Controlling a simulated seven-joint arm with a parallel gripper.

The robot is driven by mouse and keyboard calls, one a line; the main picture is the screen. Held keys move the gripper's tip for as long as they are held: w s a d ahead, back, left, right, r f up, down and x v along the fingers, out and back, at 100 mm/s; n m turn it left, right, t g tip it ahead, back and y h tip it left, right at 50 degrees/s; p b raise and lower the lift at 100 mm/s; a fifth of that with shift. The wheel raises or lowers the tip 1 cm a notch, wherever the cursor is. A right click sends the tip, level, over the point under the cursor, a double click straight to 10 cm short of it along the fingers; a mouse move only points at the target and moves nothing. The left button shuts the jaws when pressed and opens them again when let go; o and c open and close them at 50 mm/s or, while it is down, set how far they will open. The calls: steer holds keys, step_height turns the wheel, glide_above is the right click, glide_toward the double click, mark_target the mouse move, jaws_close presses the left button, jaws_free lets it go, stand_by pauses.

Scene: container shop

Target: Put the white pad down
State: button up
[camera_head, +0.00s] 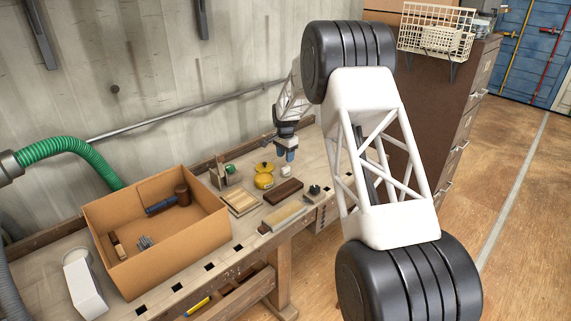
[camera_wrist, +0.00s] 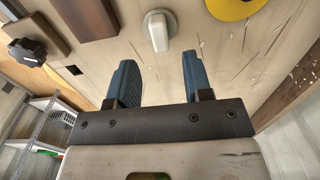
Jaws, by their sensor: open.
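The white pad (camera_head: 286,169) is a small white piece on the workbench, just below and left of my gripper (camera_head: 290,156) in the head view. In the wrist view the white pad (camera_wrist: 158,33) shows as a rounded knob with a stem, on the bench top. My gripper (camera_wrist: 157,72) has its two blue fingers spread apart with nothing between them. The pad lies beyond the fingertips, roughly in line with the gap, and looks clear of both fingers. Its exact distance from the fingertips is hard to tell.
A yellow round object (camera_head: 263,180) stands left of the pad. A dark brown block (camera_head: 284,191), a pale wooden piece (camera_head: 284,214), a wooden board (camera_head: 240,202) and a black knob (camera_head: 314,190) lie nearby. A cardboard box (camera_head: 181,250) with tools stands on the left.

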mark_target(286, 168)
step_height(286, 168, up, 6)
steer(key=shift+f, duration=0.25)
steer(key=shift+r, duration=0.1)
stand_by(0.8)
steer(key=s+d+r+n, duration=0.1)
steer(key=s+d+r, duration=0.4)
steer(key=s+r, duration=0.45)
steer(key=s+d+r+n+t, duration=0.15)
steer(key=s+d+r, duration=0.4)
steer(key=s, duration=0.65)
steer(key=s+d+r+n, duration=0.2)
steer(key=s+d+r, duration=0.2)
steer(key=s+r, duration=0.55)
steer(key=s+d+f+n, duration=0.1)
steer(key=s+d, duration=0.1)
steer(key=s, duration=1.1)
steer(key=s+d+f+n, duration=0.2)
steer(key=s+d, duration=0.1)
steer(key=s, duration=1)
steer(key=s+d+f+n+t, duration=0.1)
steer(key=s+d+f, duration=0.1)
steer(key=s, duration=1)
steer(key=shift+s+d, duration=0.3)
steer(key=shift+s, duration=0.1)
